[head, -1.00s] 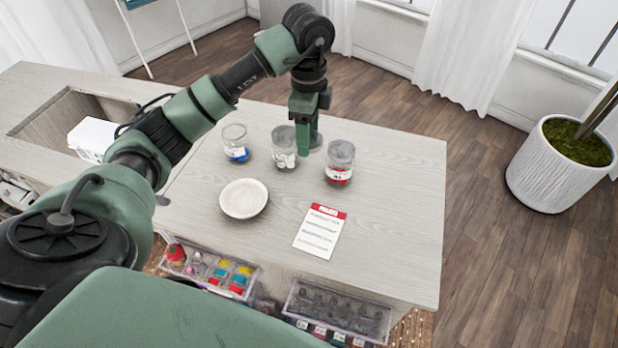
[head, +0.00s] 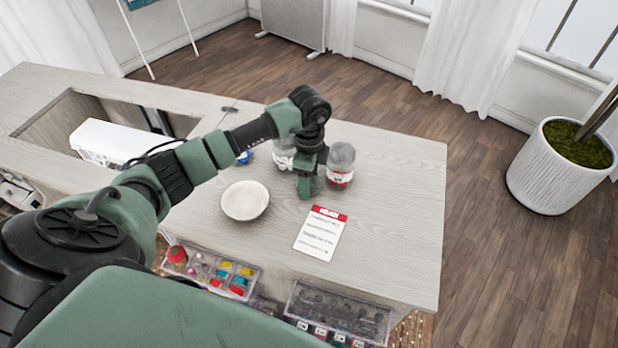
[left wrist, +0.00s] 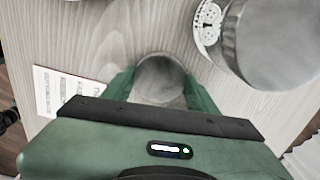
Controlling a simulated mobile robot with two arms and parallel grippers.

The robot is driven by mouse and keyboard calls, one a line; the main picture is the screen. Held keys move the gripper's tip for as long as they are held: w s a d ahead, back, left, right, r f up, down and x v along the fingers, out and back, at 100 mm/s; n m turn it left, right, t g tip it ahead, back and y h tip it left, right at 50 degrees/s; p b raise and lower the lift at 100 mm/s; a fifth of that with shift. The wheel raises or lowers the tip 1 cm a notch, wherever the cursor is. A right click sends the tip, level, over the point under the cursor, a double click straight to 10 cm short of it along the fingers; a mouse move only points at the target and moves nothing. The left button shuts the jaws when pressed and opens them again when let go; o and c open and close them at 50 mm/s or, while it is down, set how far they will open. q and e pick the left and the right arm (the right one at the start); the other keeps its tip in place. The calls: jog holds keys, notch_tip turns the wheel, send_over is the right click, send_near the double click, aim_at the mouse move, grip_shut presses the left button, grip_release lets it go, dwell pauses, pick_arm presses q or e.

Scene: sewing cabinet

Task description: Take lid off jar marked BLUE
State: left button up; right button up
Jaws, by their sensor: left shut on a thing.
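My left gripper (head: 309,186) is low over the table, in front of the jars. In the left wrist view it is shut on a round grey lid (left wrist: 160,79). The jar with blue contents (head: 244,157) is mostly hidden behind my arm; only a blue bit at its base shows, so its top and label cannot be seen. The jar with white contents (head: 283,153) stands just behind the gripper, partly covered; it also shows at the right of the left wrist view (left wrist: 270,42). The jar with red contents (head: 340,166) stands to the right. My right gripper is not in view.
A white bowl (head: 245,200) sits left of the gripper. A card with a red header (head: 321,232) lies to the right, front. Trays of sewing bits (head: 340,311) hang below the front edge. The table's right side (head: 400,200) is clear.

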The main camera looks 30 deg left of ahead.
pick_arm(q)
jog(key=shift+f, duration=0.15)
jog(key=o, duration=1.5)
jog(key=shift+o, duration=0.2)
jog(key=shift+r, duration=0.45)
notch_tip(320, 180, up, 12)
jog(key=b, duration=0.1)
jog(key=shift+f, duration=0.25)
jog(key=shift+s, duration=0.1)
